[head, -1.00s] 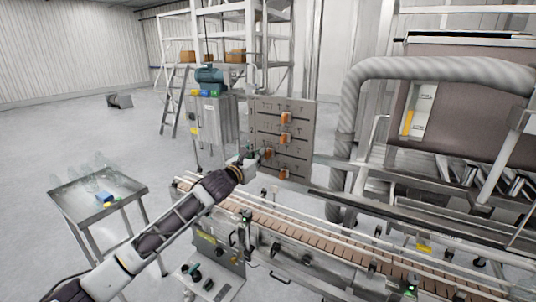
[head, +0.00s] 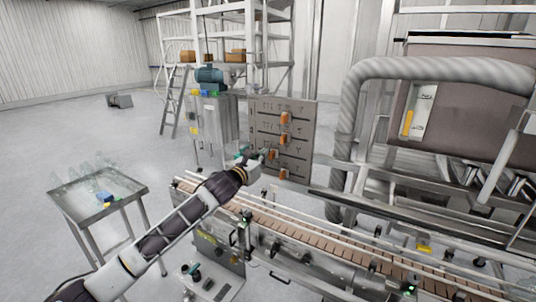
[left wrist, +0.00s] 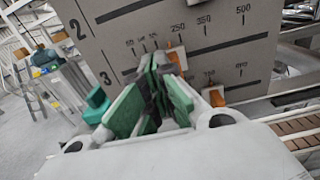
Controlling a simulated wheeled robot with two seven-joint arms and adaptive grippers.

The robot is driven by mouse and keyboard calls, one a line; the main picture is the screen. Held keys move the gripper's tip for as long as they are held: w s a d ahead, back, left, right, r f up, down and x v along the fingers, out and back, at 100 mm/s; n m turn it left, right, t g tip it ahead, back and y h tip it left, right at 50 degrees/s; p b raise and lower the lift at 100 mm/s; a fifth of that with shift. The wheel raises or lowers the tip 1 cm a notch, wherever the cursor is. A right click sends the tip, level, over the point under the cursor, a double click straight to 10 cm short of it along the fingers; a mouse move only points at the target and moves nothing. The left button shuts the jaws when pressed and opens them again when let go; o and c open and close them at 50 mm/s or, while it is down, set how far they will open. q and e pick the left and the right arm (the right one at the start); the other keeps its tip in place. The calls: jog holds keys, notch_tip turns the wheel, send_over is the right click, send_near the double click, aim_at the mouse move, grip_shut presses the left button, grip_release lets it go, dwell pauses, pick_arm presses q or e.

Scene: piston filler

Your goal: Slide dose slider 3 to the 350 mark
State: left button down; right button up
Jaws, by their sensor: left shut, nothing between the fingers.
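The dose panel (head: 303,112) carries several orange sliders on marked slots. Dose slider 3 (head: 273,155) is the third from the top and sits left of the others. In the left wrist view its orange knob (left wrist: 178,57) stands close to the 250 mark, left of the 350 mark (left wrist: 204,20), and is partly hidden by the fingers. My left gripper (head: 262,155) is shut and empty. Its green-padded fingers (left wrist: 161,66) are just left of the knob; I cannot tell whether they touch it. My right gripper is not in view.
Slider 4 (left wrist: 215,96) is just below right of the fingers. A conveyor (head: 300,228) runs below the panel. A steel side table (head: 75,202) stands at left. A thick ribbed hose (head: 440,70) bends beside the panel at right.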

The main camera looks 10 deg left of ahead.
pick_arm(q)
jog(key=shift+s+d, duration=0.25)
jog(key=shift+d, duration=0.4)
jog(key=shift+s+d, duration=0.2)
jog(key=shift+d, duration=0.45)
jog(key=shift+s+d, duration=0.25)
jog(key=shift+d, duration=0.4)
dwell(0.8)
jog(key=shift+w+a+p, duration=0.3)
jog(key=shift+a+p, duration=0.4)
jog(key=shift+a, duration=0.05)
jog(key=shift+s, duration=0.15)
dwell(0.4)
jog(key=p+v, duration=0.1)
jog(key=v, duration=0.6)
jog(key=shift+s+a, duration=0.2)
jog(key=shift+s, duration=0.15)
dwell(0.4)
jog(key=shift+n, duration=0.3)
